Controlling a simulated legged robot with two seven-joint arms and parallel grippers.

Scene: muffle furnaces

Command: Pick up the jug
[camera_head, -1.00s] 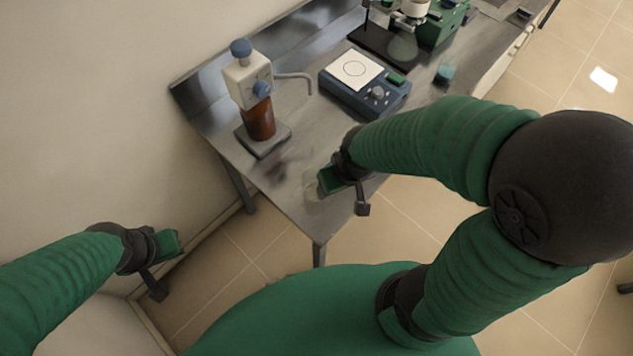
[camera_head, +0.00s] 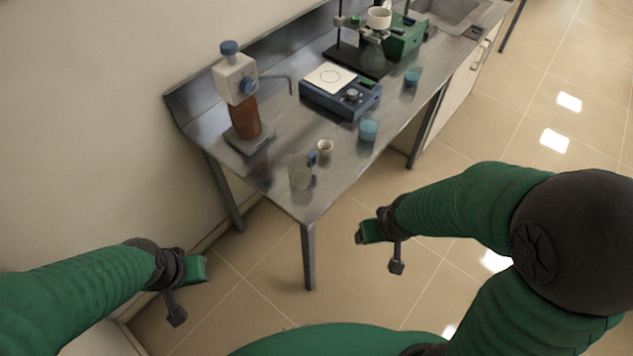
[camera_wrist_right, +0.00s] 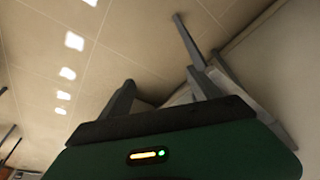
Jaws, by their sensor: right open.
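A clear glass vessel (camera_head: 300,172), which looks like the jug, stands upright near the table's front corner in the head view. It is see-through and faint, so its handle cannot be made out. My right gripper (camera_head: 379,252) is open and empty, off the table to the right of the vessel and over the floor. In the right wrist view its two fingers (camera_wrist_right: 160,92) are apart with nothing between them. My left gripper (camera_head: 188,292) is left of the table, over the floor and away from the vessel; its jaw gap is unclear.
A bottle dispenser (camera_head: 243,105) is at left, a blue hotplate (camera_head: 340,95) at centre. The table leg (camera_head: 308,258) stands below the front corner. Floor at right is clear.

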